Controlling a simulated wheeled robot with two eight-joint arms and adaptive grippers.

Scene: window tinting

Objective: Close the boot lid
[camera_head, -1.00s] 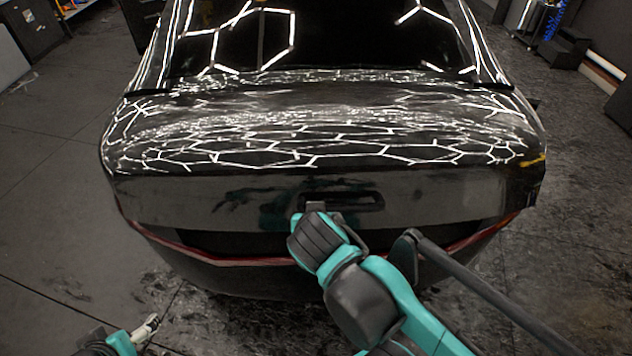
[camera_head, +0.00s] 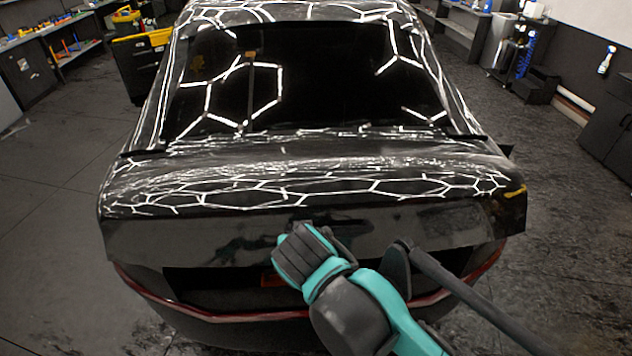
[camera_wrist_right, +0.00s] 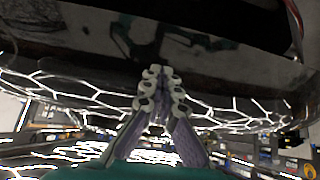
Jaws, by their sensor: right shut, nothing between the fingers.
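The glossy black boot lid (camera_head: 390,225) is slightly open at the back of a black car. A dark gap (camera_head: 215,284) shows between its lower edge and the bumper (camera_head: 240,330). My right gripper (camera_head: 303,226) is at the middle of the lid's rear face; its body hides its fingertips there. In the right wrist view my right gripper (camera_wrist_right: 160,72) is shut and empty, its fingertips in front of the lid's rear face (camera_wrist_right: 215,65). I cannot tell if they touch it. My left gripper is out of view.
A small red part (camera_head: 271,279) shows inside the gap. A workbench with tools (camera_head: 50,30) and a yellow-topped black cart (camera_head: 140,60) stand at the back left. Dark cabinets (camera_head: 605,140) are at the right. Floor on both sides of the car is clear.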

